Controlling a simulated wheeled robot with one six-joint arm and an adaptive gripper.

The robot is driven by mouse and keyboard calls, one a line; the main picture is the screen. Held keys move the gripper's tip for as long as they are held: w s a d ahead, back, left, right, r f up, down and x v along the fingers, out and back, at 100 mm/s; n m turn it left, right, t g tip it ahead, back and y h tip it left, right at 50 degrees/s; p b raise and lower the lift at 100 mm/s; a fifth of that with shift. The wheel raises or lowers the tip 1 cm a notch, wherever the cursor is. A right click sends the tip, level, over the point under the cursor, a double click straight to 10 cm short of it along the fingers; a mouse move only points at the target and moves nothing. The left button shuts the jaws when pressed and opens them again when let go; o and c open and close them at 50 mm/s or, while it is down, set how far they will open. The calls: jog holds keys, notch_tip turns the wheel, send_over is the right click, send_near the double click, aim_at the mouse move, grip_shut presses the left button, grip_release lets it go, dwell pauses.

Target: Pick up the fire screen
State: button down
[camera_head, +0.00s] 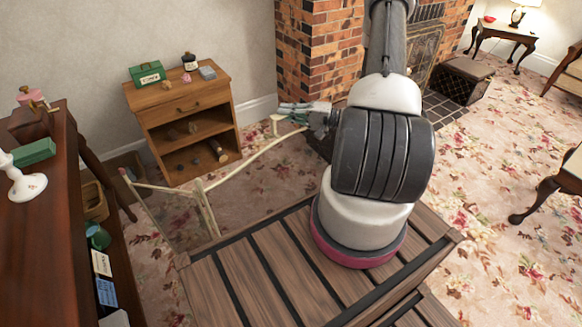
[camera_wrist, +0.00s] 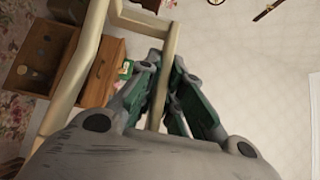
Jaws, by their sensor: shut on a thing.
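The fire screen (camera_head: 250,161) has a pale cream frame and clear panels. In the head view it stands out to the left of my arm, its panels angled, its lower part over the floral carpet. In the wrist view its frame (camera_wrist: 80,72) runs up the left side, with one bar passing between my fingers. My gripper (camera_head: 287,112) is shut on that bar; its fingers show in the wrist view (camera_wrist: 164,72). I cannot tell whether the screen's feet touch the floor.
A small wooden cabinet (camera_head: 185,107) stands behind the screen, with a green box (camera_head: 147,73) on top. A dark wooden desk (camera_head: 45,215) is at the left. The brick fireplace (camera_head: 312,45) is behind my arm. A dark box (camera_head: 463,79) sits right of the hearth.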

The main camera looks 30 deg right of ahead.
jog(key=shift+r, duration=0.15)
notch_tip(320, 180, up, 10)
jog(key=shift+f, duration=0.1)
dwell(0.4)
notch_tip(320, 180, up, 12)
jog(key=s+r, duration=1.3)
jog(key=r, duration=0.5)
jog(key=shift+s+d+h, duration=0.2)
jog(key=shift+d+h, duration=0.05)
jog(key=shift+h, duration=0.05)
dwell(0.7)
dwell(0.3)
notch_tip(320, 180, up, 6)
dwell(0.6)
